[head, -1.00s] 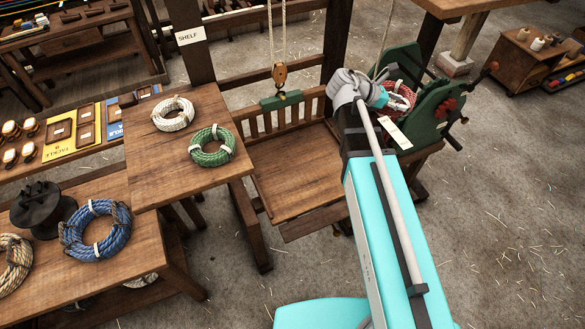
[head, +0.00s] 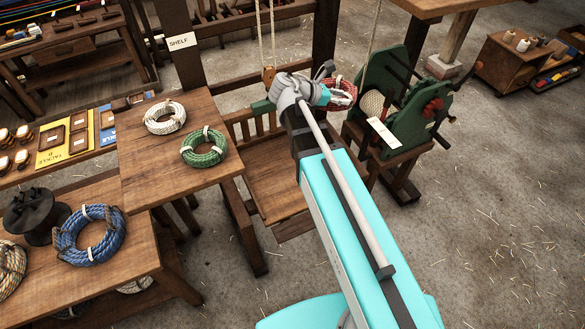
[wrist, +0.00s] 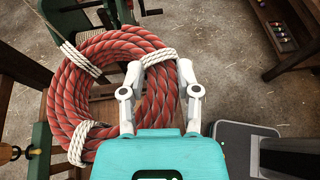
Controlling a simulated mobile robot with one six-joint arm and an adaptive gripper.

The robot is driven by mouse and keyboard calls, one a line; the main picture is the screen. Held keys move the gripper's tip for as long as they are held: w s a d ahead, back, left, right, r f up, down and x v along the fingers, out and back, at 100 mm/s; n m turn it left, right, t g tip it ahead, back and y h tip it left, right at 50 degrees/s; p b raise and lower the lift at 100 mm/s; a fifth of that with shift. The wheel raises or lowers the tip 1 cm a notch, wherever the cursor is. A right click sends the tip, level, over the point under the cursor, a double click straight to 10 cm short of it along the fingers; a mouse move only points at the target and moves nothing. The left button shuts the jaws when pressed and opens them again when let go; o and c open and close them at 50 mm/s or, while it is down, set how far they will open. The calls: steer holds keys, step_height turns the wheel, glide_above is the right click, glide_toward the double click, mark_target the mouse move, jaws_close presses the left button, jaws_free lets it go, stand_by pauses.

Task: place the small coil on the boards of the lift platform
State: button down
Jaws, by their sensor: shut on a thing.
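The small coil (wrist: 72,97) is red rope with white bindings, and it fills the left of the wrist view. My gripper (wrist: 160,75) is shut on its right side, one finger on each side of the rope near a white binding. In the head view the coil (head: 343,92) shows just past my gripper (head: 326,90), held up in the air and partly hidden by the wrist. The lift platform's boards (head: 272,187) lie bare at the centre, left of my arm. Their right part is hidden behind my arm.
The platform has a slatted back rail (head: 247,124) and hanging ropes with a block. A shelf table (head: 150,170) at left holds a white coil (head: 165,117) and a green coil (head: 204,147). A green winding machine (head: 395,105) stands right of my gripper.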

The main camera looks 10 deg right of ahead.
steer(key=shift+d, duration=0.15)
steer(key=shift+f, duration=0.1)
steer(key=shift+f+b, duration=0.55)
steer(key=shift+b, duration=0.15)
steer(key=w+a+f+n+t+b, duration=0.1)
steer(key=a+f+b, duration=0.3)
steer(key=f+b, duration=0.8)
steer(key=w+a+f+n+t+y+b, duration=0.1)
steer(key=a+f+b, duration=0.4)
steer(key=f+b, duration=0.8)
steer(key=w+a+f+n+t+y+b, duration=0.1)
steer(key=a+f+b, duration=0.3)
steer(key=f+b, duration=0.9)
steer(key=shift+w+a+t, duration=0.15)
steer(key=shift+w+t, duration=0.1)
steer(key=shift+t, duration=0.45)
steer(key=shift+f, duration=0.1)
steer(key=shift+w+d+f+b, duration=0.5)
steer(key=shift+w+f+b, duration=1)
steer(key=shift+w, duration=0.65)
steer(key=shift+w+d+f+b, duration=0.5)
steer(key=shift+w+f+b, duration=1.05)
steer(key=shift+w, duration=0.6)
steer(key=shift+w+d+f+b, duration=0.5)
steer(key=shift+w+f+b, duration=1)
steer(key=shift+w, duration=0.65)
